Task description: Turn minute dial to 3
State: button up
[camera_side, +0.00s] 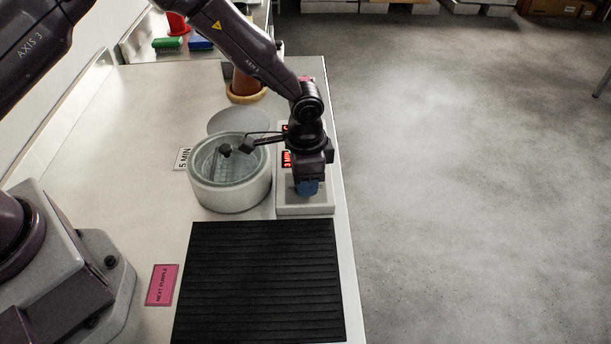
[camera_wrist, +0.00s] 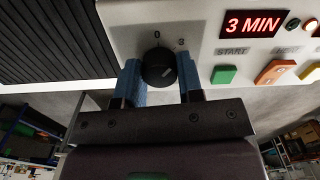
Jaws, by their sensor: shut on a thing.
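The round black minute dial (camera_wrist: 156,74) sits on the white control panel (camera_wrist: 205,30) in the wrist view, with "0" and "3" printed above it. A pale mark shows on its face; I cannot tell exactly where it points. My gripper (camera_wrist: 159,66) has a blue finger on each side of the dial and is shut on it. The red display (camera_wrist: 252,24) reads "3 MIN". In the side view my gripper (camera_side: 307,188) is low over the white control box (camera_side: 305,210), and the dial is hidden there.
A round white vessel with a glass lid (camera_side: 230,168) stands left of the box, near a "5 MIN" card (camera_side: 183,158). Green (camera_wrist: 224,75) and orange (camera_wrist: 274,72) buttons are on the panel. A black ribbed mat (camera_side: 260,280) lies in front. The table's right edge is close.

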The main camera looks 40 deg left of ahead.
jog(key=shift+m, duration=0.6)
jog(key=o, duration=0.9)
notch_tip(320, 180, up, 13)
jog(key=shift+r, duration=0.1)
jog(key=s+a+r+n+t, duration=0.2)
jog(key=s+a+r+n, duration=0.1)
jog(key=s+r, duration=0.3)
jog(key=s+a+r+n+t, duration=0.1)
jog(key=s+a+r+n, duration=0.2)
jog(key=s+a+r, duration=0.3)
jog(key=s+a+r+n+t, duration=0.2)
jog(key=s+a+r, duration=0.3)
jog(key=s, duration=0.7)
jog(key=shift+s+r+n+t, duration=0.1)
jog(key=shift+r+n+t, duration=0.3)
jog(key=shift+r, duration=0.55)
